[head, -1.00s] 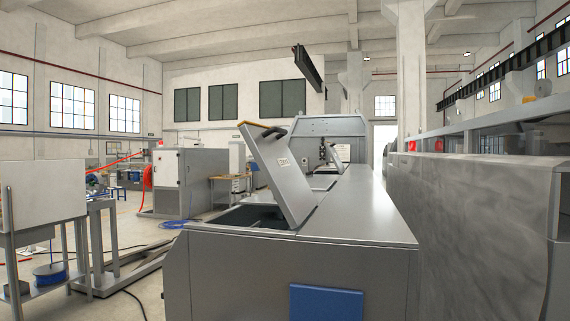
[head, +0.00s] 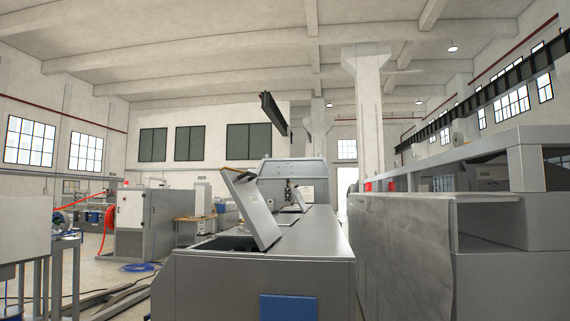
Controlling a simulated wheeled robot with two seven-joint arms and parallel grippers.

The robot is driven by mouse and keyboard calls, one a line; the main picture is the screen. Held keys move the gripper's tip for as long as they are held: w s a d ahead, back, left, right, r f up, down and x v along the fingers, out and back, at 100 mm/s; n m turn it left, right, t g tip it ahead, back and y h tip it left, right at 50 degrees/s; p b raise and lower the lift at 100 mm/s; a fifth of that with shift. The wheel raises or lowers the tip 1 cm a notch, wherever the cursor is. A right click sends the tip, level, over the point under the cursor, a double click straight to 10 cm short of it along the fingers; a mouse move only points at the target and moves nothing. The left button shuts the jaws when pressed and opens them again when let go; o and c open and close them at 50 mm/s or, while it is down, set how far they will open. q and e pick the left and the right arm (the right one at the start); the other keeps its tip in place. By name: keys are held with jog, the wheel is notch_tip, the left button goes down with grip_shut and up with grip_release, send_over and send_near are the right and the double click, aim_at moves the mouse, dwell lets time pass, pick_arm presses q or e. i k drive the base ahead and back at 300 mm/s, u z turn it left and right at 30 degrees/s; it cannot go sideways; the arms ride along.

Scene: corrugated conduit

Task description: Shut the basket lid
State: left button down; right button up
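The basket lid (head: 250,209) is a flat grey metal panel with a tan strip along its top edge. It stands raised and tilted back to the left over a dark opening (head: 228,243) in the top of a long grey metal machine (head: 256,276). Part of the opening's inside is hidden by the lid and the rim. Neither of my grippers shows in the head view.
A blue panel (head: 287,307) is on the machine's near face. A large grey cabinet (head: 405,250) stands close on the right with a narrow gap. Metal tables (head: 45,262) and rails lie at left. Open floor shows at far left.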

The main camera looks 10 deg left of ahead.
aim_at(262, 227)
jog(key=z, duration=4)
jog(key=i, duration=0.1)
jog(key=u, duration=3.25)
jog(key=i, duration=1.95)
jog(key=u, duration=1.75)
jog(key=i, duration=0.75)
jog(key=u, duration=0.65)
